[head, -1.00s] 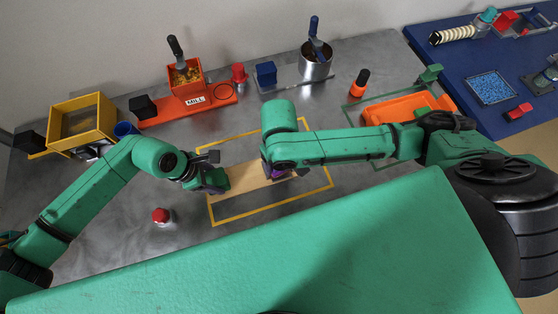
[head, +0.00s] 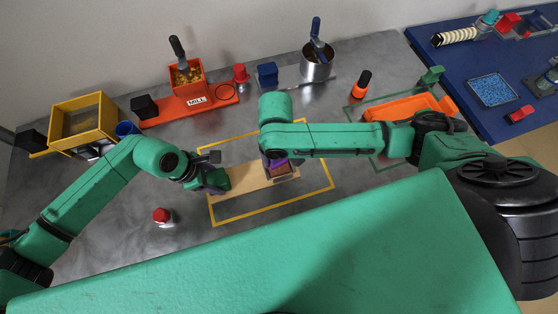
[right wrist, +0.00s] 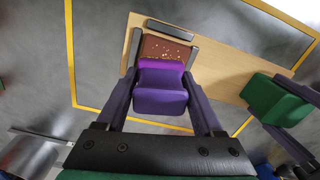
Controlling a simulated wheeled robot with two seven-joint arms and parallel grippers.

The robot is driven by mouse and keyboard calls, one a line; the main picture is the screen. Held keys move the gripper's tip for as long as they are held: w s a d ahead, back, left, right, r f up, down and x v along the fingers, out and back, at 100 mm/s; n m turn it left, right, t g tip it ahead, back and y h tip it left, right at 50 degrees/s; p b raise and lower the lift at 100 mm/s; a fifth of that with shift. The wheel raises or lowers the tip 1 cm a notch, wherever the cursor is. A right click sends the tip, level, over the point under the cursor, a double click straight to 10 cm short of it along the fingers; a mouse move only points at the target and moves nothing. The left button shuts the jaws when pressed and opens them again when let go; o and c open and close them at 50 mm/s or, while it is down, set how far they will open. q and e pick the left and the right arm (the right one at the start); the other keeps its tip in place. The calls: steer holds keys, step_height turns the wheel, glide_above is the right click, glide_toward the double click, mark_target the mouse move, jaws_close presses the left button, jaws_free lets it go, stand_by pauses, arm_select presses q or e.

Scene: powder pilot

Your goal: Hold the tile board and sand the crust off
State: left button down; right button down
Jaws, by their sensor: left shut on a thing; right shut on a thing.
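The tan tile board (head: 245,181) lies inside the yellow outline. Its right end bears a brown tile (head: 284,171) between dark bars; in the right wrist view this tile (right wrist: 165,48) shows scattered yellowish specks. My right gripper (head: 273,162) is shut on a purple sanding block (right wrist: 160,90). The block covers part of the tile; whether it touches the face I cannot tell.
A red button (head: 161,215) stands at the front left. A yellow-framed box (head: 82,123), the orange MILL stand (head: 195,101) and a metal pot (head: 316,66) stand along the back. An orange tray (head: 408,106) is at right. Bare table lies around the board.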

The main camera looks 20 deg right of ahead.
mark_target(280, 172)
steer(key=shift+s+f, duration=0.15)
steer(key=shift+s, duration=1.55)
steer(key=shift+w, duration=1.65)
steer(key=shift+s+d+r, duration=0.1)
steer(key=shift+s+r, duration=0.05)
steer(key=shift+s, duration=0.55)
steer(key=shift+s+r, duration=0.1)
steer(key=shift+s, duration=0.6)
steer(key=shift+w+f, duration=0.15)
steer(key=shift+w, duration=1.35)
